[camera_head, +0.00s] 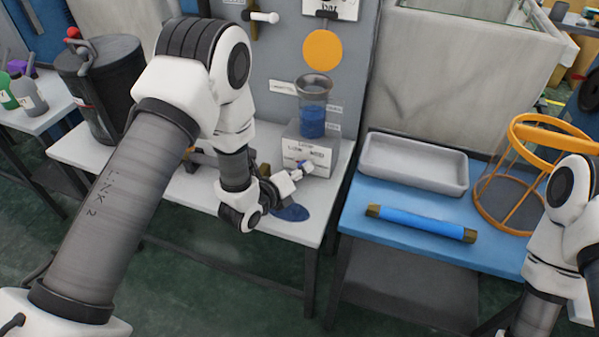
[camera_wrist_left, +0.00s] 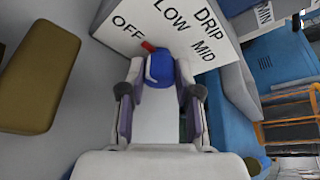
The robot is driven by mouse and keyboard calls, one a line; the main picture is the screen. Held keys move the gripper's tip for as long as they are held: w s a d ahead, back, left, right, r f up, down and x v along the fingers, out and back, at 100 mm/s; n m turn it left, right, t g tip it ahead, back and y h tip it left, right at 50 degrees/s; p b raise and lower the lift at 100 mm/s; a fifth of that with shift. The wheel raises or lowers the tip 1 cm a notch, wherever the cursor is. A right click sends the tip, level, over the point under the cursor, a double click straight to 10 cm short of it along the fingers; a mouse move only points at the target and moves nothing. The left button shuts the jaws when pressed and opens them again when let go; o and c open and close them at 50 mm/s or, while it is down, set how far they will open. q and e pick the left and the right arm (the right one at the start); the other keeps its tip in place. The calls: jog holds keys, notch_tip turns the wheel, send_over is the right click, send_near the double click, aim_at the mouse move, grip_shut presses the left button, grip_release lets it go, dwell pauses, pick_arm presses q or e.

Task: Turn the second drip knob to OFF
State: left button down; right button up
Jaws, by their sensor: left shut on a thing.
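The blue drip knob (camera_wrist_left: 158,68) sits at the front of a white box labelled DRIP, with OFF, LOW and MID marks (camera_wrist_left: 165,25). Its red pointer (camera_wrist_left: 148,46) leans to the upper left, towards the OFF mark. My left gripper (camera_wrist_left: 160,92) is shut on the knob, a finger on each side. In the head view the knob (camera_head: 305,166) shows at the tip of my left gripper (camera_head: 296,172), in front of the white box (camera_head: 316,153). The knob's lower part is hidden by the gripper. My right arm shows at the right edge, but its gripper is out of view.
A beaker of blue liquid (camera_head: 312,122) stands on the box. A blue puddle (camera_head: 290,213) lies on the white bench below. A blue table (camera_head: 360,212) at right holds a grey tray (camera_head: 415,180), a blue roll (camera_head: 420,222) and an orange-rimmed basket (camera_head: 548,133).

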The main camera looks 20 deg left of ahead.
dwell(0.3)
pick_arm(q)
jog(key=c, duration=0.8)
grip_release()
jog(key=v, duration=1.2)
